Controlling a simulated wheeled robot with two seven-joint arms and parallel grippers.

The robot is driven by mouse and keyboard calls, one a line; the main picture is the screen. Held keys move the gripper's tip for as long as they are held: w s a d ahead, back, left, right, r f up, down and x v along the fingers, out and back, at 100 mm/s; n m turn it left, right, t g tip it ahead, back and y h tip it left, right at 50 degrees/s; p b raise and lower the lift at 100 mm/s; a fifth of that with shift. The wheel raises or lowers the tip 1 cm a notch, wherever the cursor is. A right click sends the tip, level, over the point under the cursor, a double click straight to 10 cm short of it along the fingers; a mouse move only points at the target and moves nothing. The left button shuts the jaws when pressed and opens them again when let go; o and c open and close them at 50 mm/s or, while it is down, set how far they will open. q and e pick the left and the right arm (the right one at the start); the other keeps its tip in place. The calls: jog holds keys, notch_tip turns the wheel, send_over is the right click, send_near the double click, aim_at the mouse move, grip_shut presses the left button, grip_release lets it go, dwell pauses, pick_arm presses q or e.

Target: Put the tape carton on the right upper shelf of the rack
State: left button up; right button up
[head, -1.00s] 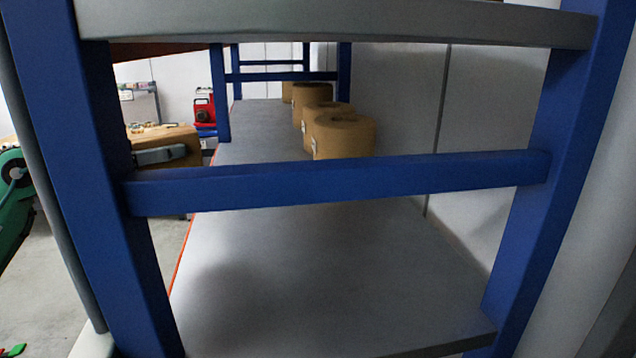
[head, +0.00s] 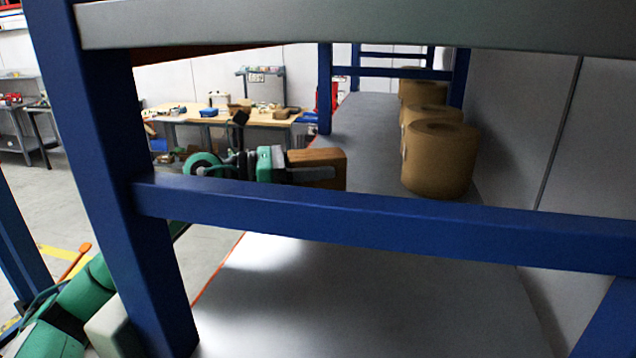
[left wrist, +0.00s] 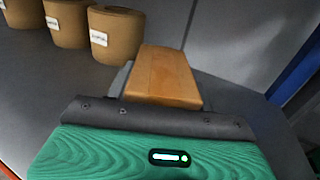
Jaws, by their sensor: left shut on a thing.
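The tape carton (head: 328,158) is a plain brown box. My left gripper (head: 312,174) is shut on it, beyond the blue crossbar in the head view. The carton is at the left front edge of the rack shelf (head: 330,285); I cannot tell whether it touches the shelf. In the left wrist view the carton (left wrist: 163,75) sticks out ahead of the dark gripper (left wrist: 150,108) over a grey surface, with rolls to its left. The fingertips are mostly hidden there. My right gripper is in neither view.
Several brown rolls (head: 440,160) stand along the shelf's back side. A blue crossbar (head: 390,218) and blue post (head: 110,180) stand close in front. A grey upper board (head: 350,25) crosses the top. The near shelf surface is bare. A cluttered bench (head: 220,115) stands behind left.

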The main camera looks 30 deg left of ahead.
aim_at(314, 188)
pick_arm(q)
jog(key=shift+f, duration=0.3)
notch_tip(314, 188, down, 2)
jog(key=shift+f+p, duration=0.2)
jog(key=shift+p, duration=0.3)
jog(key=shift+s+f, duration=0.1)
jog(key=shift+f, duration=0.4)
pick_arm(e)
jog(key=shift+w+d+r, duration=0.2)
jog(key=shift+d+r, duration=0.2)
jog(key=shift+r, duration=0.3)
pick_arm(q)
jog(key=shift+f, duration=0.2)
jog(key=o, duration=0.8)
jog(key=shift+f, duration=0.1)
jog(key=o, duration=0.4)
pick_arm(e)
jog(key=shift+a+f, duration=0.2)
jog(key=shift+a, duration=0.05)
